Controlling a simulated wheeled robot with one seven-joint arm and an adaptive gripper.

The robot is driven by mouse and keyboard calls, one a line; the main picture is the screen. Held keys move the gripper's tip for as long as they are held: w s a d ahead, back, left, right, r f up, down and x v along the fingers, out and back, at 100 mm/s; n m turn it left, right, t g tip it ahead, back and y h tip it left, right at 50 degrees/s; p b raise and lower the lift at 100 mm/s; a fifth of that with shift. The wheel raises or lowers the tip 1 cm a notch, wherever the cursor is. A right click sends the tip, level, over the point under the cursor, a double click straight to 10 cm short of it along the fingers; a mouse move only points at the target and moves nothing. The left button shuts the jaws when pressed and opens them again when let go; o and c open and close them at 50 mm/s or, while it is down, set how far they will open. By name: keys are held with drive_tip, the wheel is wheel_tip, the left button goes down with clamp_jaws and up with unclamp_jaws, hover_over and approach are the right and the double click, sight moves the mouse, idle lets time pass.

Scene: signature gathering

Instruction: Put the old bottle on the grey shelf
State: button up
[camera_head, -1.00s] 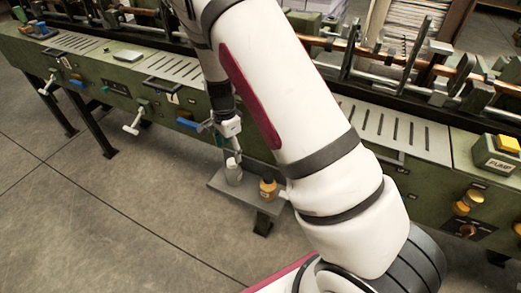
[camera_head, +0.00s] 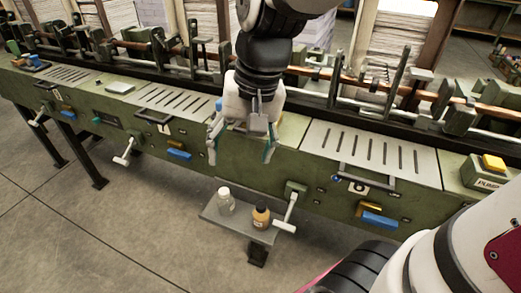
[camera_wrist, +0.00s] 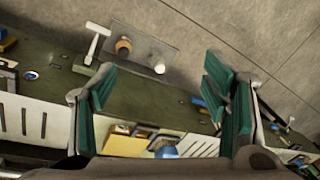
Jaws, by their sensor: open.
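The small grey shelf (camera_head: 238,229) juts out low from the front of the green machine. A pale bottle with a whitish cap (camera_head: 225,201) stands upright on its left part. A brown bottle with a dark label (camera_head: 261,217) stands upright to its right; the two are apart. I cannot tell which is called old. My gripper (camera_head: 241,150) is open and empty, above and behind the shelf, by the machine front. In the wrist view the shelf (camera_wrist: 145,38), the brown bottle (camera_wrist: 124,46) and the pale bottle (camera_wrist: 159,67) show beyond the open fingers (camera_wrist: 160,78).
The long green machine (camera_head: 330,190) runs across the view, with levers and slotted plates on top. A white-handled crank (camera_head: 290,211) sticks out just right of the shelf. A blue handle (camera_head: 379,220) protrudes further right. The concrete floor (camera_head: 130,230) at left is clear.

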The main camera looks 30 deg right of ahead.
drive_tip(key=s+d+r+n+t+h, duration=0.1)
drive_tip(key=s+n, duration=0.4)
drive_tip(key=s, duration=0.7)
drive_tip(key=shift+s+d+r+h, duration=0.25)
drive_tip(key=shift+d+r+h, duration=0.05)
drive_tip(key=shift+d+r, duration=0.2)
